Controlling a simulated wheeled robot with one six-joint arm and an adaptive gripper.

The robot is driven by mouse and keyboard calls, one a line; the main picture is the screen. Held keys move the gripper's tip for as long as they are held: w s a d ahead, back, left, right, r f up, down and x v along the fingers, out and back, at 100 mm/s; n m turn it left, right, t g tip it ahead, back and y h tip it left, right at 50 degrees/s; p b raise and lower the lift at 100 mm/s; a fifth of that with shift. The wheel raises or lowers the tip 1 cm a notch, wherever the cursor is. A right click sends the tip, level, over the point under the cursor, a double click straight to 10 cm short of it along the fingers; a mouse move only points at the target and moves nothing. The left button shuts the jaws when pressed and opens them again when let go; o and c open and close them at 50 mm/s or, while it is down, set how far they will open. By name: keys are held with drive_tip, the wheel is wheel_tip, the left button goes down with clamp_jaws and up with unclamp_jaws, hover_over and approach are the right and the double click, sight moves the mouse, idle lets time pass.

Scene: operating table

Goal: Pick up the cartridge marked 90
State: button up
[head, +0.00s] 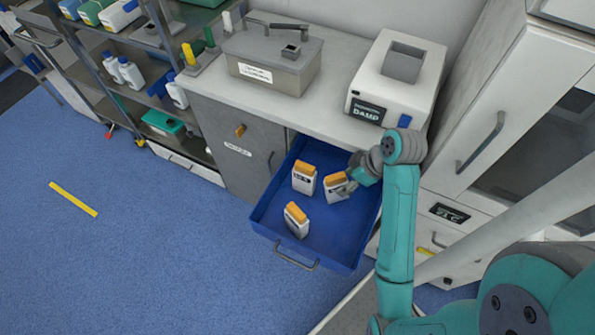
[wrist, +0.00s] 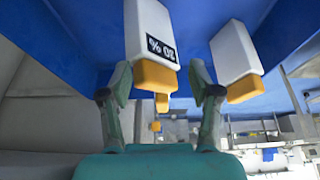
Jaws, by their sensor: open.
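Three white cartridges with orange caps stand in the open blue drawer: a back-left one (head: 303,181), a right one (head: 334,189) and a front one (head: 296,223). Their labels are too small to read in the head view. My gripper (head: 353,181) is open beside the right cartridge. In the wrist view, a cartridge (wrist: 150,28) with a dark label, upside down and seeming to read 20 %, shows between the open fingers (wrist: 160,78); contact cannot be told. Another cartridge (wrist: 236,50) stands to its right, its label out of sight. I cannot make out a 90 mark.
The blue drawer (head: 345,262) stands out from under the counter (head: 335,118). A white device labelled DAMP (head: 400,75) and a grey lidded box (head: 270,60) stand on the counter. A shelf rack is at left. The blue floor (head: 150,260) is clear at front left.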

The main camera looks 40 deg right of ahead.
sight(302, 170)
drive_tip(key=w+a, duration=0.1)
drive_tip(key=w, duration=0.2)
drive_tip(key=w+a, duration=0.2)
drive_tip(key=w, duration=0.2)
drive_tip(key=w+a, duration=0.1)
drive_tip(key=w, duration=0.3)
drive_tip(key=shift+w+a, duration=0.1)
drive_tip(key=shift+a, duration=0.2)
drive_tip(key=shift+x, duration=2.5)
clamp_jaws()
